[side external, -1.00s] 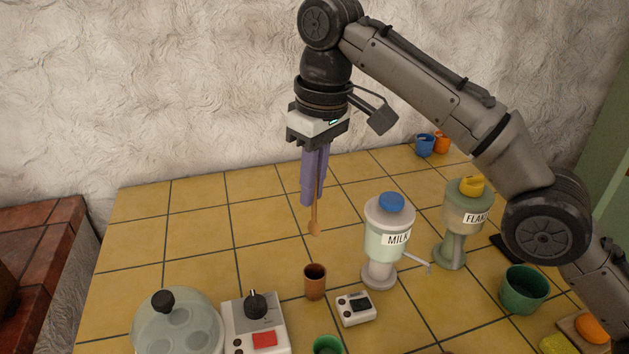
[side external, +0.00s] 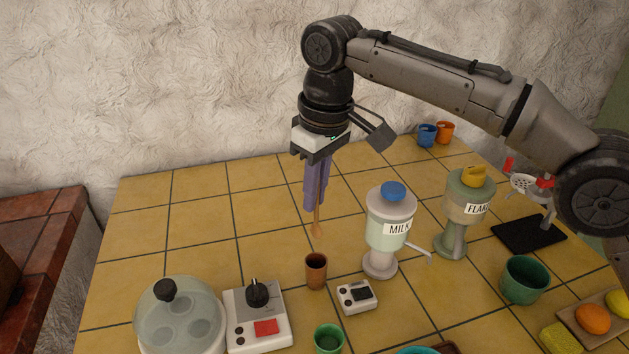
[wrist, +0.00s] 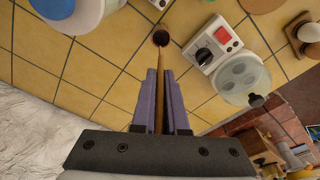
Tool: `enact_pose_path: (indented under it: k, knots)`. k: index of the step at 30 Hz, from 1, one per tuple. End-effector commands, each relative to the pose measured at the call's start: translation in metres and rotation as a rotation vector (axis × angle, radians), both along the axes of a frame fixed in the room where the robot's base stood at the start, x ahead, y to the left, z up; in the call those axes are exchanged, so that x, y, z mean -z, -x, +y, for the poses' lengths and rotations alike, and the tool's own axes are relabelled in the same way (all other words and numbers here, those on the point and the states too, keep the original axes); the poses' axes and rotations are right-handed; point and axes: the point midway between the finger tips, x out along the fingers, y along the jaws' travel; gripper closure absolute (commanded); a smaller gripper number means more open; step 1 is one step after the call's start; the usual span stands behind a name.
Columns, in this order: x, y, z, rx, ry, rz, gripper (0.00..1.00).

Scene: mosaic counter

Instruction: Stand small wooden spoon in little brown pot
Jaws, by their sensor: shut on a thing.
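In the side view the spoon's lower end is above and apart from the pot's rim. In the wrist view the spoon (wrist: 157,85) runs from between the fingers (wrist: 160,75) toward the brown pot (wrist: 161,38), and its far end appears near the rim. I cannot tell the exact gap.
The MILK dispenser (side external: 388,235) stands right of the pot, with a small white device (side external: 357,297) in front of it. A white-and-grey box with a knob (side external: 258,318) and a glass-lidded pot (side external: 180,318) stand left. A green cup (side external: 328,340) is in front. Tiles behind the pot are clear.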

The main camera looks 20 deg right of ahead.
Motion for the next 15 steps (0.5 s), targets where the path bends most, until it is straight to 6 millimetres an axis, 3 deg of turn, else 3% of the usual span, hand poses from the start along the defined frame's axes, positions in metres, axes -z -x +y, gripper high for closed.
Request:
enact_pose_path:
  k: [15]
  knots:
    - [0.038, 0.001, 0.000, 0.000, 0.001, 0.001, 1.00]
